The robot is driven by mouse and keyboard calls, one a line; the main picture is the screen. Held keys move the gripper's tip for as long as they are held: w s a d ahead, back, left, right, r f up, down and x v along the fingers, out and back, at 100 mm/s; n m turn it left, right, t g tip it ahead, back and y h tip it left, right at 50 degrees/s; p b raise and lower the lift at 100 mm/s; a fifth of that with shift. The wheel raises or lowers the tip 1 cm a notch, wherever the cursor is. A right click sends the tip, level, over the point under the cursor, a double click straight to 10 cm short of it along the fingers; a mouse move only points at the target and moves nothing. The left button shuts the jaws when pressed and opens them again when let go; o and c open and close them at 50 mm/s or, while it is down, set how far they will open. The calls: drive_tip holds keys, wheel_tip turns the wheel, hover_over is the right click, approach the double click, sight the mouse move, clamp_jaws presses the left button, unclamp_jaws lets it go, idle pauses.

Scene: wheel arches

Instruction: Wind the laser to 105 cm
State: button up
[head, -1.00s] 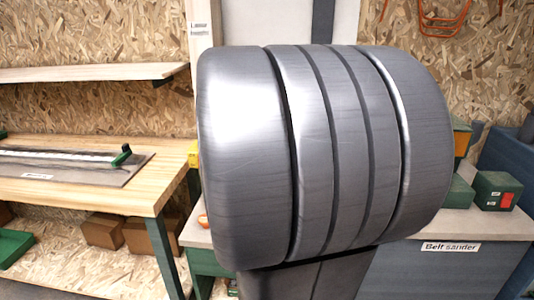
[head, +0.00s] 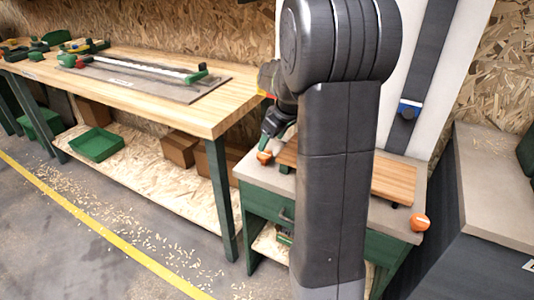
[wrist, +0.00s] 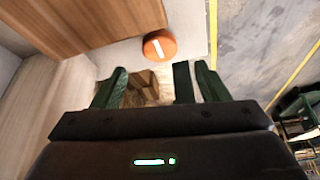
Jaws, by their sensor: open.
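An orange knob (head: 264,157) sits on the left front corner of the grey bench top. In the wrist view a round orange knob with a white bar (wrist: 159,47) lies just beyond the fingertips, apart from them. My gripper (head: 266,143) points down beside the left knob, and its open green fingers show in the wrist view (wrist: 158,82) with nothing between them. A second orange knob (head: 420,222) is at the bench's right front corner. A blue carriage (head: 409,109), perhaps the laser, is on a dark upright rail (head: 428,60). No height reading is legible.
A wooden board (head: 396,180) lies on the grey bench, partly behind my arm. A long wooden workbench (head: 190,112) with a ruler-like fixture (head: 140,78) stands left. A grey-topped table (head: 490,190) is at right. Open floor with a yellow line (head: 110,230) lies in front.

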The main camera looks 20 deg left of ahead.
sight(265, 154)
drive_tip(key=x, duration=0.7)
drive_tip(key=shift+b, duration=0.35)
drive_tip(key=c, duration=1)
